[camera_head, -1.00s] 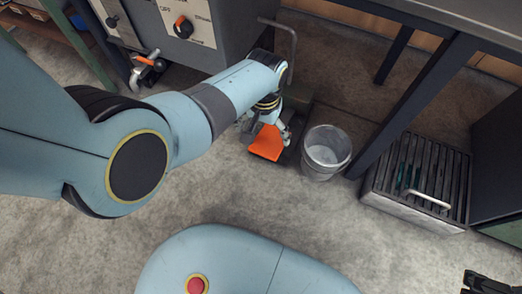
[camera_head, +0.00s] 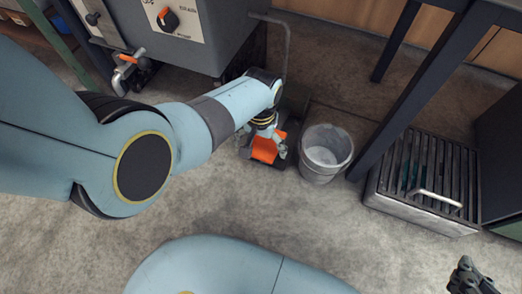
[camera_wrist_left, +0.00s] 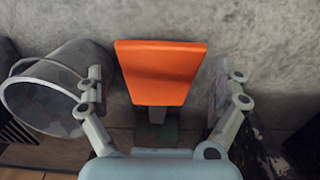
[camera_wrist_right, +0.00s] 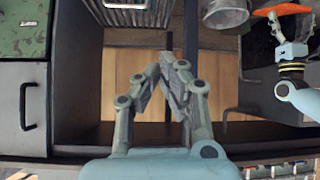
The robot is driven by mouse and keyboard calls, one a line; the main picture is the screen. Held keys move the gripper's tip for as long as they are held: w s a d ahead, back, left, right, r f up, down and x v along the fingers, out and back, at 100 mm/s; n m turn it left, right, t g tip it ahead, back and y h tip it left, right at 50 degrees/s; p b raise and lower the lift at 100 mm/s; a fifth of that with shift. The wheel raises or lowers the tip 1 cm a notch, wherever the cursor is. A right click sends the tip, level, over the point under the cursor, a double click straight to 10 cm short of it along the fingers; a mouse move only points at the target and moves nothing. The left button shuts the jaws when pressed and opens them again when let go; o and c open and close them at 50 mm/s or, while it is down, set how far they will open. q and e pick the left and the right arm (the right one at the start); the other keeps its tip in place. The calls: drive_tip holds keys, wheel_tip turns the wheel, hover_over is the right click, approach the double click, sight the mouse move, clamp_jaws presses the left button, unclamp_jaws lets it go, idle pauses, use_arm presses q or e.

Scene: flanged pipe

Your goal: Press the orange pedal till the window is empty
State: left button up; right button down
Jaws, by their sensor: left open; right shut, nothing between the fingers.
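The orange pedal (camera_head: 265,149) is on the floor below the grey machine, just left of the bucket. My left gripper (camera_head: 264,143) is right over it, fingers spread. In the left wrist view the pedal (camera_wrist_left: 160,72) lies between the two open fingers (camera_wrist_left: 166,85), with a gap on each side; I cannot tell how far it is pressed. My right gripper (camera_head: 468,275) is at the lower right, far from the pedal. Its fingers (camera_wrist_right: 172,80) are shut and empty in the right wrist view. I see no window in any view.
A metal bucket (camera_head: 325,153) stands close right of the pedal. A slatted grate box (camera_head: 425,180) lies further right, past a dark table leg (camera_head: 415,95). The grey machine (camera_head: 225,25) with an orange-marked knob (camera_head: 167,19) stands behind. The floor in front is clear.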

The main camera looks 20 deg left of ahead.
use_arm(q)
wheel_tip(320, 180, down, 2)
drive_tip(key=shift+s+f+b, duration=0.1)
drive_tip(key=shift+f+b, duration=0.1)
drive_tip(key=shift+b, duration=0.45)
drive_tip(key=shift+f, duration=0.25)
use_arm(e)
drive_tip(key=shift+w+a+r+t, duration=0.2)
drive_tip(key=shift+r+t, duration=0.15)
drive_tip(key=shift+t, duration=0.5)
drive_tip(key=shift+w+a+r+t, duration=0.2)
drive_tip(key=shift+r+t, duration=0.15)
drive_tip(key=shift+t, duration=0.5)
